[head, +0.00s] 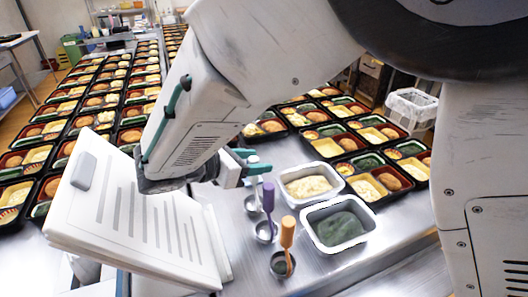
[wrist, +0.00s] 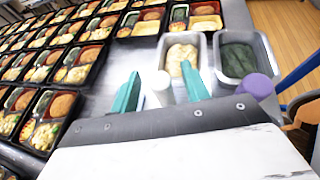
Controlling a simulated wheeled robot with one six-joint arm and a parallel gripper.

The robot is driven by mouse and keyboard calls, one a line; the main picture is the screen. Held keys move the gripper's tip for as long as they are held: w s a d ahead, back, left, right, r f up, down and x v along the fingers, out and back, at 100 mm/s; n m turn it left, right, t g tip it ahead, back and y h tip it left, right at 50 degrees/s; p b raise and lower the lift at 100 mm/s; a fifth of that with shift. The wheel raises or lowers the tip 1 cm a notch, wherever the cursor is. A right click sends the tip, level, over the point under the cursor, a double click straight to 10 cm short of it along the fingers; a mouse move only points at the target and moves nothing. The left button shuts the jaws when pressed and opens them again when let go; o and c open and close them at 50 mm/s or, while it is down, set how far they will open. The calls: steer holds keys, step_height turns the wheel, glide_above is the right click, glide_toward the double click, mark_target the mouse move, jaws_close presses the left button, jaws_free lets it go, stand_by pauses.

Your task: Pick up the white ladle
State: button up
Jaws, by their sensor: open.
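My gripper (head: 252,163) is open above the steel counter; its two teal fingers also show in the wrist view (wrist: 160,72). The white ladle's pale handle (wrist: 160,86) shows in the wrist view between the fingers, nearer the right one. I cannot tell whether either finger touches it. In the head view my gripper hides most of this handle, and a small metal cup (head: 252,204) shows below the fingers. The purple-handled ladle (head: 268,196) and the orange-handled ladle (head: 287,232) stand upright just right of it; their handles show at the right in the wrist view.
A tub of pale food (head: 283,186) and a tub of dark green food (head: 309,231) stand right of the ladles. Filled bento trays (head: 324,147) cover the counter behind, with more rows at the left. A white bin (head: 410,108) stands at the right.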

steer(key=shift+x, duration=1.05)
jaws_close()
steer(key=shift+r, duration=0.15)
